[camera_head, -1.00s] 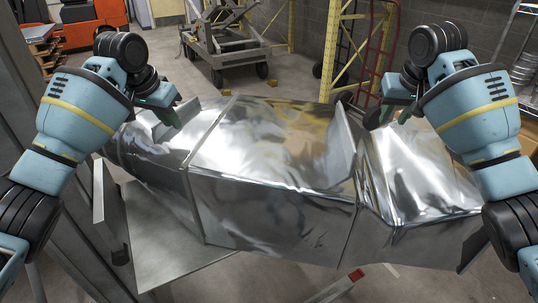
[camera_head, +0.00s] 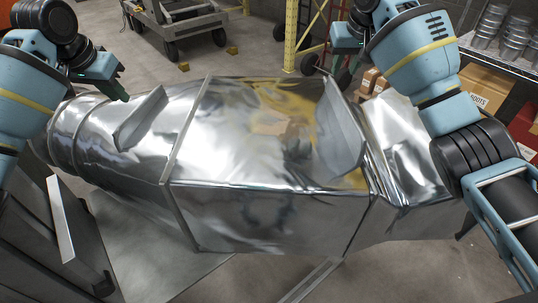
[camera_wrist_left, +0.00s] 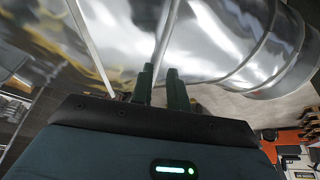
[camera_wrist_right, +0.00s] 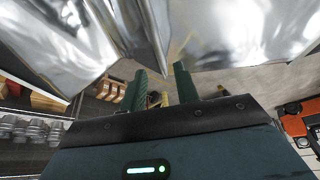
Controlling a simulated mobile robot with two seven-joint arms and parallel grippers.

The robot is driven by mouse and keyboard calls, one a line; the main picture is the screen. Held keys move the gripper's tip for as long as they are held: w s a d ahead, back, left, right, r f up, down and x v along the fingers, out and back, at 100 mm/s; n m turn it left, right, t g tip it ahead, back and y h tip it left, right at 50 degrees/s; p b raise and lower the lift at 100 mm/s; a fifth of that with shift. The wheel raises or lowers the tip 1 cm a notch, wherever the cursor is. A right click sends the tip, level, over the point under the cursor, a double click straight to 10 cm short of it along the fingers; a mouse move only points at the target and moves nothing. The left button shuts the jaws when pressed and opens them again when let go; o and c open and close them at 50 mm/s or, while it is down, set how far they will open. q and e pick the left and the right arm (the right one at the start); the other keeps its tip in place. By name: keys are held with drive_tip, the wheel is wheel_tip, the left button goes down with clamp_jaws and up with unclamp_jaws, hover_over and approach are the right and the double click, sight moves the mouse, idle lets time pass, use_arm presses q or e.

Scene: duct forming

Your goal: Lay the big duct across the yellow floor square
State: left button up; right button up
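The big duct (camera_head: 265,215) is a long shiny metal body lying across the middle of the head view. It has a raised left fin (camera_head: 140,118) and right fin (camera_head: 340,125). Contact is unclear. The yellow floor square is not clearly visible.
A wheeled cart (camera_head: 178,20) and a yellow rack post (camera_head: 297,35) stand behind. Cardboard boxes (camera_head: 483,85) and a shelf of metal cans are at right. A grey flat surface (camera_head: 140,250) shows below the duct. Open concrete floor lies behind it at left.

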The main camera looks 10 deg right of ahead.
sight(134, 111)
use_arm(q)
drive_tip(key=shift+f, duration=0.1)
use_arm(e)
drive_tip(key=shift+f, duration=0.1)
